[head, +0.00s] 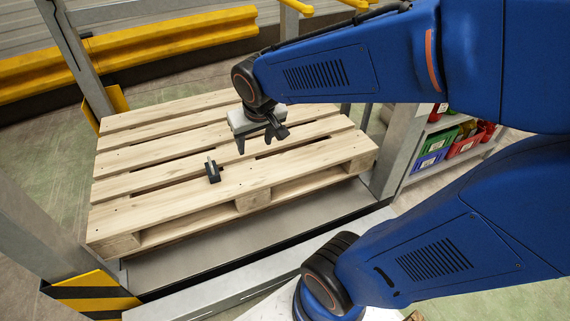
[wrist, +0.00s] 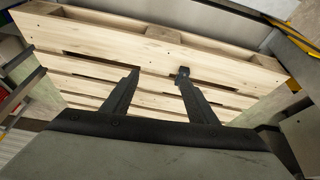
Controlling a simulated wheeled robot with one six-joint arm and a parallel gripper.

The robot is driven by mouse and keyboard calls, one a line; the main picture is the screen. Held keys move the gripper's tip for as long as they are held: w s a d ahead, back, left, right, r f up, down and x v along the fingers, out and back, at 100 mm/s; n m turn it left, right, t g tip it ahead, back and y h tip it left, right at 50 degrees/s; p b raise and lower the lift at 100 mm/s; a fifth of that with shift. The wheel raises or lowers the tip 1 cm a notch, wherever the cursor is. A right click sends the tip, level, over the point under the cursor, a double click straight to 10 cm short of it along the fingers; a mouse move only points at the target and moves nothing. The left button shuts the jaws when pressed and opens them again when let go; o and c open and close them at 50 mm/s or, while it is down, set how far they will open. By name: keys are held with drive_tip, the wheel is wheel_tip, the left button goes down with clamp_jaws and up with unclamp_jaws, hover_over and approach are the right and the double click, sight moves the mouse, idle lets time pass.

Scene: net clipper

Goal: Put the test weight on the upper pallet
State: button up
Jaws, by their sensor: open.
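A wooden pallet (head: 130,190) fills the middle of the head view, and its slats also show in the wrist view (wrist: 95,35). A small black object with an upright grey part, which looks like the test weight (head: 213,172), stands on a front slat of the pallet. In the wrist view a small dark object (wrist: 183,71) shows just beyond the right fingertip, partly hidden by it. My gripper (head: 262,139) is open and empty above the pallet, to the right of the weight in the head view and apart from it. Both fingers (wrist: 159,76) point toward the slats.
Grey metal posts (head: 408,140) stand at both sides of the pallet. A yellow rail (head: 170,42) runs behind. Shelves with coloured bins (head: 430,160) stand at right. A yellow-black striped guard (head: 92,293) is at front left. Most of the pallet top is bare.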

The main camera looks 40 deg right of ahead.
drive_tip(key=s+r+n+y, duration=0.1)
drive_tip(key=s+r, duration=0.1)
drive_tip(key=s, duration=1.2)
drive_tip(key=shift+r, duration=0.35)
